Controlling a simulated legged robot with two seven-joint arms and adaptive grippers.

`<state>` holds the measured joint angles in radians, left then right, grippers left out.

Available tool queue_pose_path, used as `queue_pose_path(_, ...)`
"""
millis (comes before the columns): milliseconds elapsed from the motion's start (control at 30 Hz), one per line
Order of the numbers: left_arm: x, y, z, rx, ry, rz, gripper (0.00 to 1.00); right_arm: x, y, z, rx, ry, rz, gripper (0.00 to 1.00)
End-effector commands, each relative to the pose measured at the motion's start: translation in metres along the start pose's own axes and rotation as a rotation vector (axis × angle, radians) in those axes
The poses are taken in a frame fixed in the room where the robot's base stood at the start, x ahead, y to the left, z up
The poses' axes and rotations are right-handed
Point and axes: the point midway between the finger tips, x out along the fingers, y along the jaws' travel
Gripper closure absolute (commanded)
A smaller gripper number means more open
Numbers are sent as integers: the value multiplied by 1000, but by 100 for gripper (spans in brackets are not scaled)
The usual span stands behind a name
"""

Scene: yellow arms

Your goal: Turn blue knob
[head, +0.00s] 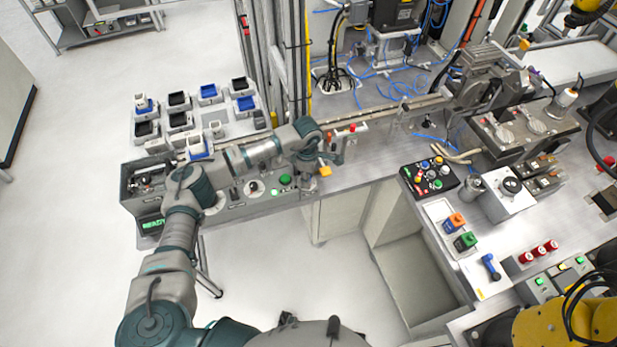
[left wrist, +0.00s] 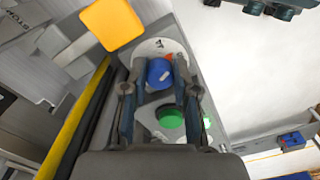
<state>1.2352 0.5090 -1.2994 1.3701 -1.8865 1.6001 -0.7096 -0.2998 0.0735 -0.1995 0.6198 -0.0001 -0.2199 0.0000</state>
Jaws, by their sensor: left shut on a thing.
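The blue knob (left wrist: 159,74) sits on a round white plate on the grey panel in the left wrist view. Its top carries a pale pointer mark. My left gripper (left wrist: 158,85) has one finger on each side of the knob and is shut on it. In the head view my left gripper (head: 307,163) points down at the front edge of the bench, and I cannot make out the blue knob there. My right gripper is not in view.
A green button (head: 286,181) is close beside the gripper and also shows in the left wrist view (left wrist: 170,117). A yellow block (head: 324,170) is on the other side. Trays with blue and black bins (head: 208,93) stand behind the arm. Open floor lies in front.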

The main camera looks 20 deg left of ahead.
Motion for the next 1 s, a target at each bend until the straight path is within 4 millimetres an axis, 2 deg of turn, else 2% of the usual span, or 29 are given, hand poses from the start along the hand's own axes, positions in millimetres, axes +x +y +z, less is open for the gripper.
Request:
queue_pose_path(33, -5, 5, -3, -50, 2, 15, 100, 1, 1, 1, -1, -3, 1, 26)
queue_pose_path(500, -6, 5, -4, -450, -1, 15, 100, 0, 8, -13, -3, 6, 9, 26)
queue_pose_path(733, -6, 5, -4, -568, -2, 14, 100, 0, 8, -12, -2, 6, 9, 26)
queue_pose_path(1000, -6, 4, -4, -628, -2, 14, 100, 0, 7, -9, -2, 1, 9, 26)
